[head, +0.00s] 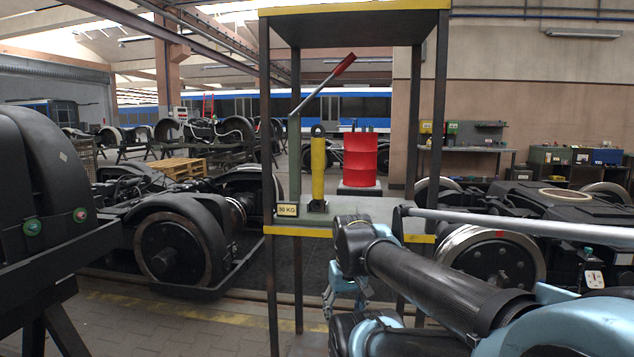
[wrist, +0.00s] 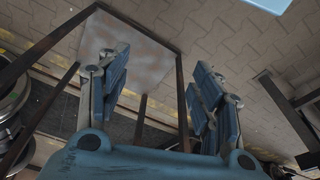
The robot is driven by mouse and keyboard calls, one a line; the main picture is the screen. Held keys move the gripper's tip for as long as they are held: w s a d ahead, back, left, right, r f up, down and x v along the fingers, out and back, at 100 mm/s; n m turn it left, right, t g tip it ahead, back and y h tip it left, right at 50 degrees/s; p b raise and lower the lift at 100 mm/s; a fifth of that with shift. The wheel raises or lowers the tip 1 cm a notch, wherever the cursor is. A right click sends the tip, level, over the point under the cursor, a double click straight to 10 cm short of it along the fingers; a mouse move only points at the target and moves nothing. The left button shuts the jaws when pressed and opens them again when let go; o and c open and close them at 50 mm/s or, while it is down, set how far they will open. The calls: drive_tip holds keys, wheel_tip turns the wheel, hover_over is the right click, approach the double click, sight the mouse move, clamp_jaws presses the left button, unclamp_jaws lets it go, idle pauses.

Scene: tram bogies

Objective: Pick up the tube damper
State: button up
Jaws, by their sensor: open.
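The tube damper, a yellow cylinder (head: 318,168) with dark eyes at its ends, stands upright on the shelf of a metal rack (head: 300,222), beside a red drum. My gripper (wrist: 160,85) is open and empty, its two blue fingers spread wide in the wrist view. In the head view my gripper (head: 348,285) shows only partly, low in front of the rack, below the shelf and to the right of the damper. My arm hides part of it. I cannot make out the damper in the wrist view.
The red drum (head: 361,160) stands right of the damper. A lever with a red handle (head: 344,66) slants above it. A "30 KG" sign (head: 287,210) is on the shelf's front edge. Rack posts (head: 267,130) frame the shelf. Bogies (head: 170,245) stand on both sides.

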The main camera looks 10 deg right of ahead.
drive_tip(key=w+r+n+y, duration=0.1)
drive_tip(key=w+r+n, duration=0.1)
drive_tip(key=w+r, duration=1)
drive_tip(key=w+r+n, duration=0.1)
drive_tip(key=w+r, duration=0.7)
drive_tip(key=r, duration=0.9)
wheel_tip(320, 180, up, 22)
drive_tip(key=n+t+y, duration=0.1)
drive_tip(key=n+y, duration=0.1)
drive_tip(key=n, duration=0.2)
hover_over(324, 128)
drive_tip(key=s+d, duration=0.1)
drive_tip(key=s, duration=0.1)
drive_tip(key=x, duration=0.6)
drive_tip(key=shift+w+d+f, duration=0.15)
drive_tip(key=shift+w+d, duration=0.1)
drive_tip(key=shift+w, duration=0.15)
drive_tip(key=shift+x, duration=2.75)
drive_tip(key=shift+c, duration=0.3)
clamp_jaws()
